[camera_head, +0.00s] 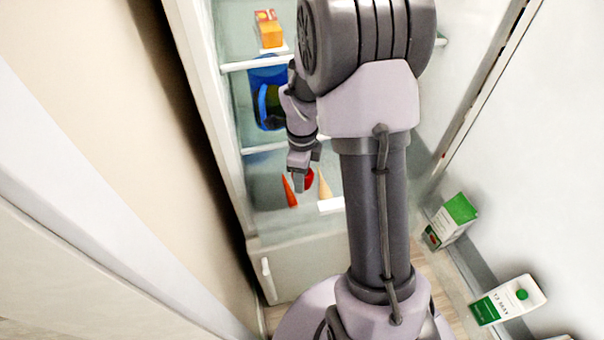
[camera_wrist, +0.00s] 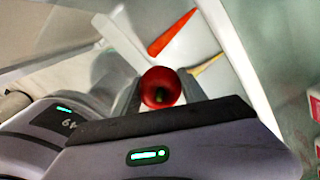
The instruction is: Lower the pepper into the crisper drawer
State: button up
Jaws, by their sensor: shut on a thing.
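My gripper (camera_head: 303,177) is shut on the red pepper (camera_head: 308,180), inside the fridge's lower part. In the wrist view the pepper (camera_wrist: 160,86) sits between the two fingers, its green stem end facing the camera. An orange carrot (camera_head: 289,191) is just left of the pepper, and a tan, pointed vegetable (camera_head: 323,186) is just right. The carrot (camera_wrist: 171,33) also shows beyond the pepper in the wrist view, over a pale surface. The pale drawer front (camera_head: 310,262) at the fridge's bottom is partly hidden by my arm. I cannot tell the pepper's exact height above the surface below.
A blue container (camera_head: 268,72) stands on a shelf above, close to my forearm. An orange and yellow box (camera_head: 268,29) is on the top shelf. A green and white carton (camera_head: 452,220) and another carton (camera_head: 507,300) are at the right.

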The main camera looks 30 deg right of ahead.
jog(key=shift+f+b, duration=2.45)
jog(key=shift+f, duration=0.55)
jog(key=shift+f+b, duration=1.4)
jog(key=shift+f, duration=0.15)
jog(key=o, duration=1.4)
jog(key=shift+r, duration=0.1)
notch_tip(320, 180, up, 18)
jog(key=p, duration=0.7)
jog(key=shift+f, duration=0.25)
jog(key=s+a+r+n+t, duration=0.2)
jog(key=s+a+r+n, duration=0.2)
jog(key=n, duration=0.3)
jog(key=s+a+r+n+t+y, duration=0.1)
jog(key=s+a+r+n+t, duration=0.1)
jog(key=s+a+r+n, duration=0.2)
jog(key=s+a+r+n+t+y+b, duration=0.1)
jog(key=s+a+r+n, duration=0.3)
jog(key=s+a+n, duration=0.4)
jog(key=shift+s+a+r+n+t, duration=0.1)
jog(key=shift+s+n+t, duration=0.15)
jog(key=shift+n, duration=0.55)
jog(key=shift+s+r+n+t, duration=0.15)
jog(key=shift+s+n, duration=0.2)
jog(key=shift+n, duration=0.45)
